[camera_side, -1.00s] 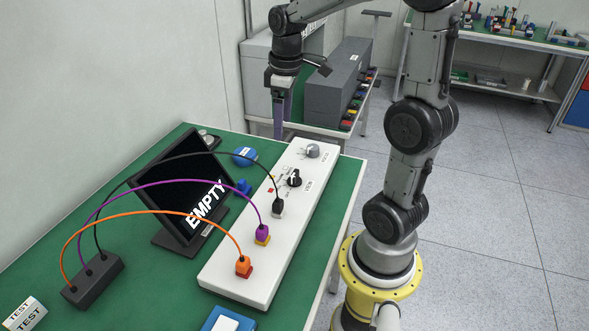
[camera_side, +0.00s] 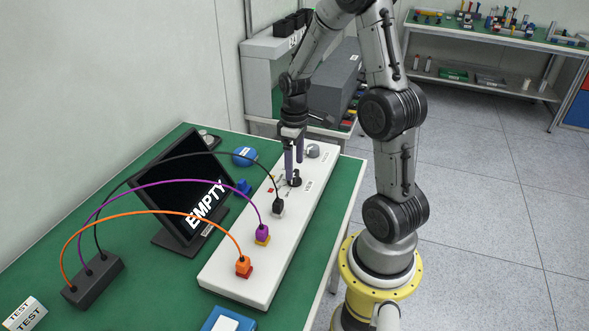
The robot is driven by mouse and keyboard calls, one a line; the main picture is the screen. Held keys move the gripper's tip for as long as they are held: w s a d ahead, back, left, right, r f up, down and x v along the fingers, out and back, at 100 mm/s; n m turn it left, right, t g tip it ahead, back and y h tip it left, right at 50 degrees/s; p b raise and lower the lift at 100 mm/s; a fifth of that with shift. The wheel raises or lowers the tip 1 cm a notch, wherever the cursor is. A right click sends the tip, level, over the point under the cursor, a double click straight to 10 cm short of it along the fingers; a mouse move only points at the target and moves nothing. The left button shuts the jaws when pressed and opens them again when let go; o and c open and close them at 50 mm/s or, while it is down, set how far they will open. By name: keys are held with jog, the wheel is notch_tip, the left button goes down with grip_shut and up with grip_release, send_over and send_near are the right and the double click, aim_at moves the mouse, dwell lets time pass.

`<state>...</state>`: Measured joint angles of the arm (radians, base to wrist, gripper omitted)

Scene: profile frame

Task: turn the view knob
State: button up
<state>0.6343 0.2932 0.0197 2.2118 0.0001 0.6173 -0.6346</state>
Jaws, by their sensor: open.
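A white panel box (camera_side: 247,283) lies lengthwise on the green table. A black knob (camera_side: 295,181) sits on its top towards the far end, and a grey knob (camera_side: 312,151) sits farther back. The labels are too small to read, so I cannot tell which is the view knob. My gripper (camera_side: 294,172) points down with its purple fingers apart and empty. Its fingertips are just above or beside the black knob and partly cover it; I cannot tell whether they touch. A dark screen (camera_side: 184,190) left of the panel reads "EMPTY".
Black, purple and orange cables arch from plugs on the panel to a dark box (camera_side: 93,281). The black plug (camera_side: 278,206) stands close in front of the black knob. A blue round object (camera_side: 245,156) lies left of the panel. The table's right strip is clear.

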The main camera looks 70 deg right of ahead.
aim_at(296, 182)
jog(key=shift+f, duration=1.25)
grip_shut()
